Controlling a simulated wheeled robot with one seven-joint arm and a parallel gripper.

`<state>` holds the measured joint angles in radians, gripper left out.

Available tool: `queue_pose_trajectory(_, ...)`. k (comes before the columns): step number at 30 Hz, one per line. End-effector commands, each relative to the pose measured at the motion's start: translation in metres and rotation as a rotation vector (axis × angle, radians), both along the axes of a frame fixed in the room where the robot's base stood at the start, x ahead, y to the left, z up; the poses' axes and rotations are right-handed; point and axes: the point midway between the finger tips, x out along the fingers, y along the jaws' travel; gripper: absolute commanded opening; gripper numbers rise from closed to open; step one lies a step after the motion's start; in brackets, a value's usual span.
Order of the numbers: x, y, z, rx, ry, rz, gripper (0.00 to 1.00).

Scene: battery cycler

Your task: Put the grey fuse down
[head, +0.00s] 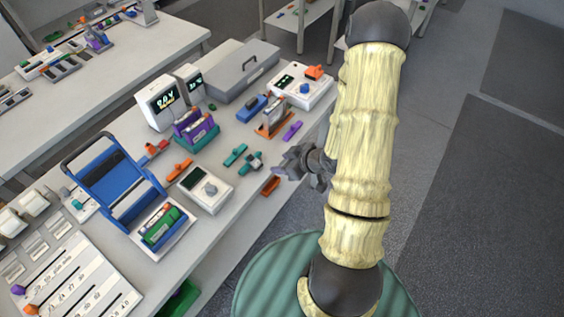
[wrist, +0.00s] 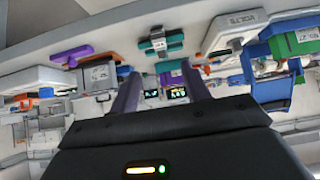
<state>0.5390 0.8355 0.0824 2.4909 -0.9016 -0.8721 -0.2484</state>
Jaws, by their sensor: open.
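My gripper (head: 287,166) is over the front edge of the table, with its jaws apart. In the wrist view its two fingers (wrist: 160,90) are spread with nothing seen between them but the background. A small grey piece (head: 252,161) lies at a teal holder on the table, just left of my gripper in the head view and apart from it. The wrist view shows a teal holder with a grey middle (wrist: 158,41) beyond the fingertips. This grey piece may be the grey fuse; it is too small to be sure.
Another teal piece (head: 235,154), an orange piece (head: 270,185) at the table edge and a purple piece (head: 292,131) lie nearby.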

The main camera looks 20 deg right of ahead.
Motion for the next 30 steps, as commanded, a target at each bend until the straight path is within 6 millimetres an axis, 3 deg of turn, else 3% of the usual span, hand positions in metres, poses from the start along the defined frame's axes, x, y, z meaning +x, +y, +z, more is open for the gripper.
queue_pose_trajectory(11,0.001,0.000,0.000,-0.003,0.001,-0.001,0.47)
queue_pose_trajectory(16,0.003,-0.004,0.010,-0.070,0.045,-0.025,0.47)
queue_pose_trajectory(23,0.000,-0.013,0.052,-0.238,0.195,-0.171,0.47)
queue_pose_trajectory(30,-0.031,0.000,0.110,-0.288,0.355,-0.381,0.47)
